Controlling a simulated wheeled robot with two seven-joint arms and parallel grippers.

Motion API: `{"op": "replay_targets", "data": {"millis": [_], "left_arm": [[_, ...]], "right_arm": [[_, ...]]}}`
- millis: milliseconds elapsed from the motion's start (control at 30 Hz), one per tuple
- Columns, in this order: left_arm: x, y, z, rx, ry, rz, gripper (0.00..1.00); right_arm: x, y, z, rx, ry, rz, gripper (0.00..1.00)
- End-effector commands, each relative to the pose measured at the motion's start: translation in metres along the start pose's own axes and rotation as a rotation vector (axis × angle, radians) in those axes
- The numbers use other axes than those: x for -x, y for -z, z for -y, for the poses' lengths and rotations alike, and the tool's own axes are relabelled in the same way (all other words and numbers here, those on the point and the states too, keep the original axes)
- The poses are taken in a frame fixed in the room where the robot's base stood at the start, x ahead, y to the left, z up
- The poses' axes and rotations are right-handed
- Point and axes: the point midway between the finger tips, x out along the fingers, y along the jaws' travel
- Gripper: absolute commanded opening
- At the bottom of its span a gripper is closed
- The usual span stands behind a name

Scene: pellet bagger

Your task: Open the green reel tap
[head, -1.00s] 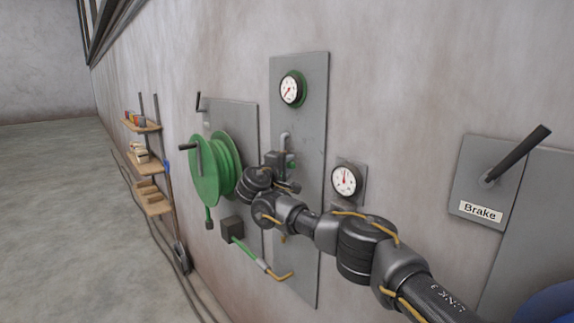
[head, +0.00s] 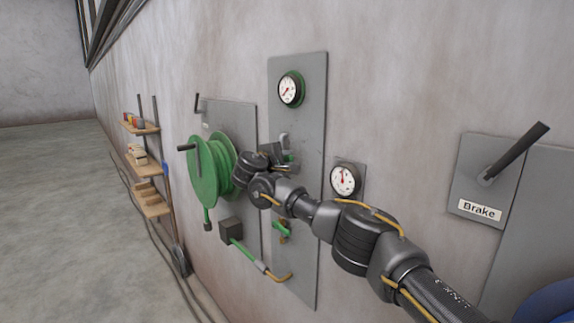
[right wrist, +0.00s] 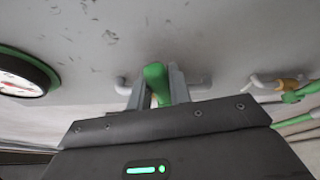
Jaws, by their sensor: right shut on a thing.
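A green tap handle (right wrist: 155,80) stands out from the wall panel between my two fingers in the right wrist view. My right gripper (right wrist: 158,88) is shut on it, one finger on each side. In the head view my right gripper (head: 281,160) is at the middle of the tall grey panel (head: 312,120), beside the green hose reel (head: 208,172). There the gripper and wrist mostly hide the held handle. Grey pipe ends show on both sides of the fingers in the wrist view. My left gripper is not in view.
A second green tap (head: 283,229) with a brass fitting is lower on the panel. A green-rimmed gauge (head: 291,89) is above, and another gauge (head: 345,180) is to the right. A brake lever (head: 515,153) sticks out farther right. Shelves (head: 147,163) stand left of the reel.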

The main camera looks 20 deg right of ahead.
Motion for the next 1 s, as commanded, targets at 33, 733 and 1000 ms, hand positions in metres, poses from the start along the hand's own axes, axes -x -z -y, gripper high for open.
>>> {"op": "replay_targets", "data": {"millis": [33,733,1000], "left_arm": [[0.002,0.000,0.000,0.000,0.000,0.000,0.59],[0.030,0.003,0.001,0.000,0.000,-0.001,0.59],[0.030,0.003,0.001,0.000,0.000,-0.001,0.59]], "right_arm": [[0.001,0.001,-0.004,0.032,0.014,-0.002,0.00],[-0.001,0.004,-0.019,0.308,0.127,-0.002,0.00],[-0.001,0.004,-0.019,0.311,0.129,-0.001,0.00]]}}
